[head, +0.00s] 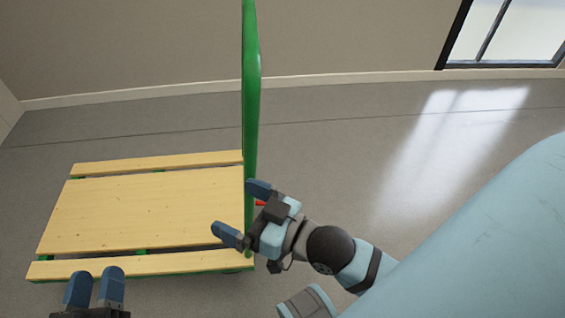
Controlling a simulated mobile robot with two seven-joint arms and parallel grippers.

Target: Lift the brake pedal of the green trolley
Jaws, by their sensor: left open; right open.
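The green trolley has a wooden slatted deck (150,205) on the left and an upright green handle frame (250,90) at the deck's right end. A small red part (260,203), which looks like the brake pedal, shows just right of the handle's lower end, mostly hidden by my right gripper. My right gripper (245,212) is open, its two blue fingers spread beside the handle's base. I cannot tell whether it touches the pedal. My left gripper (95,289) is open and empty near the deck's front left edge, at the bottom of the view.
The grey floor (330,130) is clear behind and to the right of the trolley. A beige wall (150,40) with a pale skirting board runs along the back. A window (505,30) is at the top right, and a bright light patch lies on the floor.

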